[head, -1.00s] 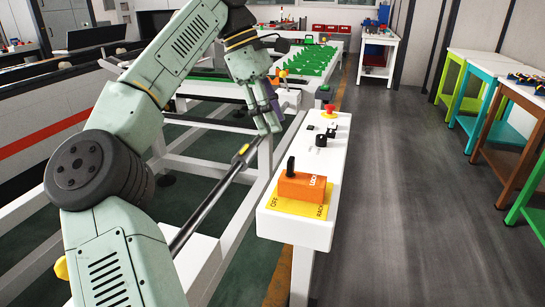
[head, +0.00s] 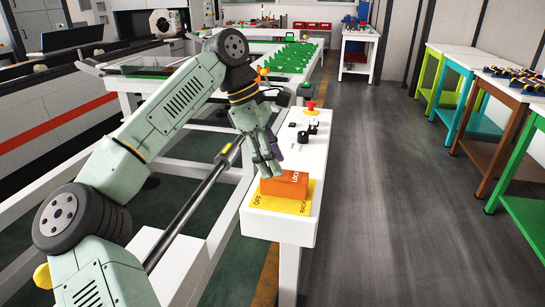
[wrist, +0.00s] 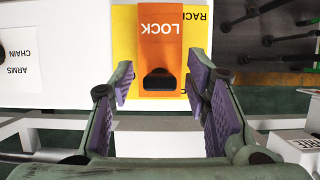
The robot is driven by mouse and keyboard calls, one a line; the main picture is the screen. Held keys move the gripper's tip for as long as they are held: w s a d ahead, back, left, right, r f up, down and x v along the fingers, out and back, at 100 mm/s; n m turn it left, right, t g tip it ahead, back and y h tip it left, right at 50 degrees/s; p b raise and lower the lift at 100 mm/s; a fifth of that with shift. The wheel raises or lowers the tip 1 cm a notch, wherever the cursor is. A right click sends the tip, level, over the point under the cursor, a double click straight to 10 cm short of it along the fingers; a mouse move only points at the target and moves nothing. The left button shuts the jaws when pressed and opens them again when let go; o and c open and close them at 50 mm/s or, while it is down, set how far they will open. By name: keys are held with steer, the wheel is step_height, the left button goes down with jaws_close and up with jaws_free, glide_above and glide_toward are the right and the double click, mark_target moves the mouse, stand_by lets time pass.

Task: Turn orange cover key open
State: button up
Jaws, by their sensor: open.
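The orange cover (head: 285,186) marked LOCK sits on a yellow plate (head: 283,206) at the near end of the white control panel. In the wrist view the orange cover (wrist: 162,43) shows upside-down lettering and a dark key (wrist: 159,79) at its lower edge. In the head view my gripper hides the key. My gripper (head: 270,174) points down just above the cover. In the wrist view my gripper (wrist: 160,92) is open, with purple-padded fingers to the left and right of the key, apart from it.
Farther along the white panel (head: 309,150) are black knobs (head: 303,137) and a red emergency button (head: 311,107). A white frame with a dark bar (head: 195,205) runs left of the panel. Coloured tables (head: 500,95) stand at the right, with clear floor between.

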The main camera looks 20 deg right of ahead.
steer(key=shift+c, duration=0.5)
jaws_close()
steer(key=shift+n, duration=0.3)
steer(key=n+b, duration=0.1)
steer(key=n+t+b, duration=0.1)
steer(key=n, duration=0.1)
steer(key=shift+f+n+t+h, duration=0.15)
steer(key=shift+n+t+h, duration=0.15)
steer(key=n+t+b, duration=0.1)
steer(key=n+b, duration=0.2)
steer(key=n, duration=0.1)
steer(key=shift+n+t, duration=0.3)
steer(key=shift+t, duration=0.1)
steer(key=n+t+b, duration=0.1)
steer(key=n+b, duration=0.1)
steer(key=n, duration=0.2)
steer(key=shift+n+t, duration=0.3)
steer(key=shift+t, duration=0.1)
steer(key=shift+n+t+y+b, duration=0.65)
steer(key=shift+n+y, duration=0.25)
steer(key=shift+n, duration=1.3)
